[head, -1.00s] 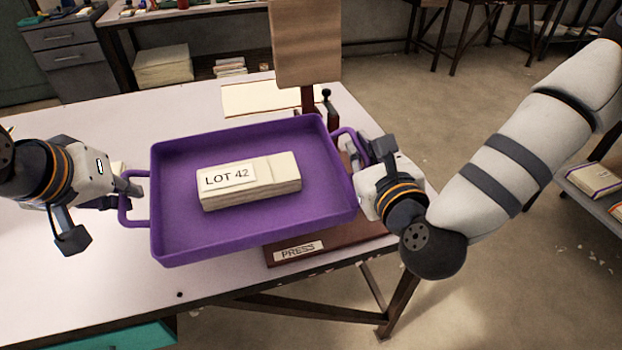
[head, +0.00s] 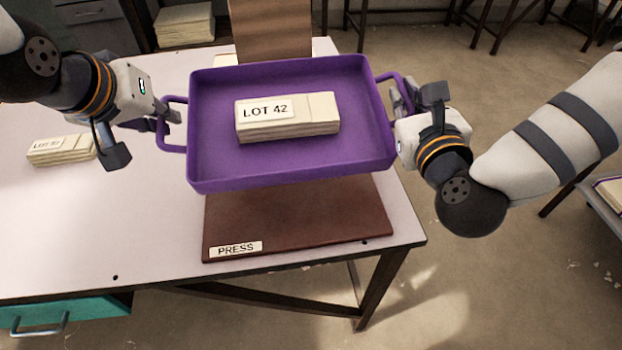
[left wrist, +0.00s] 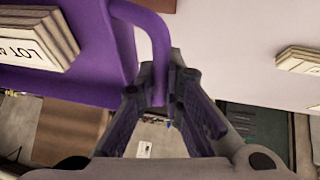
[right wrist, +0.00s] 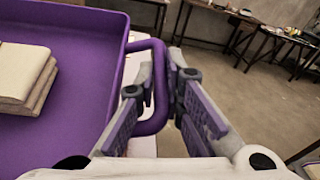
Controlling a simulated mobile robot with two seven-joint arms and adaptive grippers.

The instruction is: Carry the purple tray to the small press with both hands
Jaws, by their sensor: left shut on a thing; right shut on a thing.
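The purple tray (head: 215,165) is held up between my two grippers, roughly level, with a paper stack labelled LOT 42 (head: 288,117) in it. My left gripper (head: 172,118) is shut on the tray's left handle, which also shows in the left wrist view (left wrist: 155,40). My right gripper (head: 400,95) is shut on the right handle, seen in the right wrist view (right wrist: 158,95). The small press has a brown base (head: 300,220) with a PRESS label on the table. The tray is above and behind the front of this base and hides its back part.
The press's upright brown board (head: 270,30) stands behind the tray. Another labelled paper stack (head: 60,149) lies on the white table (head: 100,220) at left. A teal drawer (head: 60,315) is below the front edge. Open floor lies to the right.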

